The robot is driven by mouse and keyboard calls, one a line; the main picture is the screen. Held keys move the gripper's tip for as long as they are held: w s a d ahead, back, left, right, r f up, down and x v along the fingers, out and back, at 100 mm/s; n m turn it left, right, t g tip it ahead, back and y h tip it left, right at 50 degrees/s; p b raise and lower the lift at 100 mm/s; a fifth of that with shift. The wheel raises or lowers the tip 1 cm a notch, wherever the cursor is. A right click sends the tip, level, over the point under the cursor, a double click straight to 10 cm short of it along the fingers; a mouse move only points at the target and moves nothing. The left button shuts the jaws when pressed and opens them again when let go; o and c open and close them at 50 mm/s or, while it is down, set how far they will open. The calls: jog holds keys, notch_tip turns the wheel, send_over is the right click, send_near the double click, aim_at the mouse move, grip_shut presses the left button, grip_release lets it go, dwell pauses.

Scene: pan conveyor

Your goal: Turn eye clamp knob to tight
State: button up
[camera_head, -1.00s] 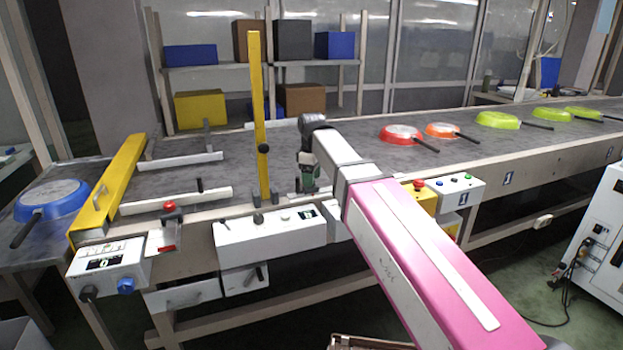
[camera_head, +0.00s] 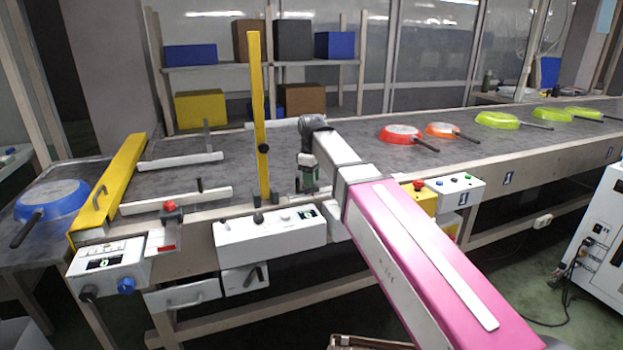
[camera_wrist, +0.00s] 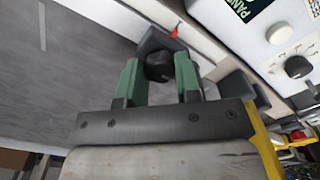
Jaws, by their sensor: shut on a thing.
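The black knob (camera_wrist: 159,67) sits on a dark grey bracket (camera_wrist: 152,40) beside the belt in the wrist view. I take it to be the eye clamp knob. My gripper (camera_wrist: 160,75) has its two green fingers on either side of the knob, shut on it. Its tight and loose marks cannot be read. In the head view my gripper (camera_head: 308,188) points down at the near belt edge, right of the yellow post (camera_head: 259,120). There it hides the knob.
A white control box (camera_head: 270,236) with knobs and a display is just below my gripper. A yellow gate (camera_head: 108,190) and a blue pan (camera_head: 52,199) are at left. Red (camera_head: 401,132), orange and green pans lie along the belt at right. The belt behind my gripper is clear.

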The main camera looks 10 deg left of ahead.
jog(key=m, duration=0.3)
jog(key=shift+m, duration=0.4)
jog(key=m, duration=0.4)
jog(key=shift+m, duration=0.3)
jog(key=m, duration=0.3)
jog(key=shift+m, duration=2.2)
jog(key=o, duration=0.9)
jog(key=shift+r, duration=0.1)
notch_tip(320, 180, up, 11)
jog(key=shift+f, duration=0.2)
